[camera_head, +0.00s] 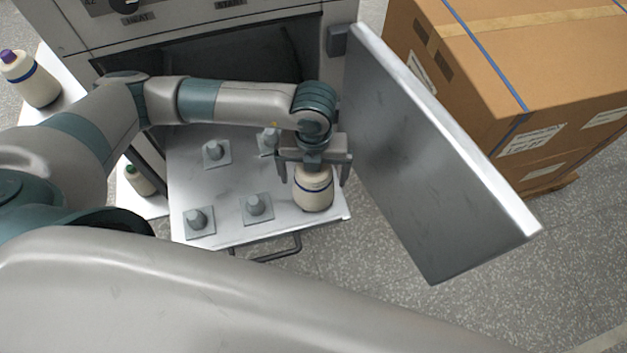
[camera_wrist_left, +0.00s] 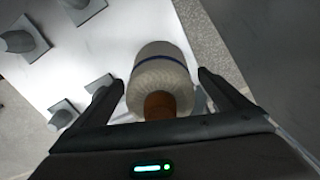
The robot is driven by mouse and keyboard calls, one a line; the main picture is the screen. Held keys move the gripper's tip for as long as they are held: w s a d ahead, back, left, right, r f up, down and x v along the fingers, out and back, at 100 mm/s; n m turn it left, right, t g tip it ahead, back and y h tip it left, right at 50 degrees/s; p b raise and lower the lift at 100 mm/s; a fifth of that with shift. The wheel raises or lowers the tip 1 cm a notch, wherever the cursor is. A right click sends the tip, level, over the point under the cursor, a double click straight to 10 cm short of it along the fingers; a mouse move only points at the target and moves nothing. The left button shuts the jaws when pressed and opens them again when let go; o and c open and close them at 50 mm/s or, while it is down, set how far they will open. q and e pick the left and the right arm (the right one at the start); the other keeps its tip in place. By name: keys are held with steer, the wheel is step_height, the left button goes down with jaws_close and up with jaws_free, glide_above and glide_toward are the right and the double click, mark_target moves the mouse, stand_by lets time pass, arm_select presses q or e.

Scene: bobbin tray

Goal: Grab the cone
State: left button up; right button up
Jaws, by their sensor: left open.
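A cream yarn cone (camera_head: 314,192) with a blue band stands at the front right corner of the pale tray (camera_head: 236,235). My left gripper (camera_head: 314,178) is open above it, pointing down, with one finger on each side of the cone. In the left wrist view the cone (camera_wrist_left: 161,75) lies between the open fingers (camera_wrist_left: 160,86), its brown tip toward the palm. I cannot tell whether either finger touches it. The cone's base hides whether a peg is under it. My right gripper is not in view.
Several grey pegs on square plates, one at the front (camera_head: 257,207), stand left of the cone. An open metal door (camera_head: 425,150) rises close on the right. A purple-topped cone (camera_head: 36,82) and a green-topped cone (camera_head: 138,180) stand at left. A cardboard box (camera_head: 540,60) is beyond the door.

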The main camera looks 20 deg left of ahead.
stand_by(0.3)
arm_select(q)
steer(key=shift+c, duration=0.4)
steer(key=c, duration=1.3)
steer(key=shift+c, duration=0.2)
steer(key=shift+r, duration=0.1)
steer(key=shift+w+r, duration=0.1)
steer(key=shift+r, duration=0.35)
step_height(320, 180, up, 8)
steer(key=b, duration=0.2)
steer(key=shift+d+r+b, duration=0.1)
steer(key=shift+r+b, duration=0.05)
steer(key=shift+b, duration=0.15)
steer(key=shift+r, duration=0.4)
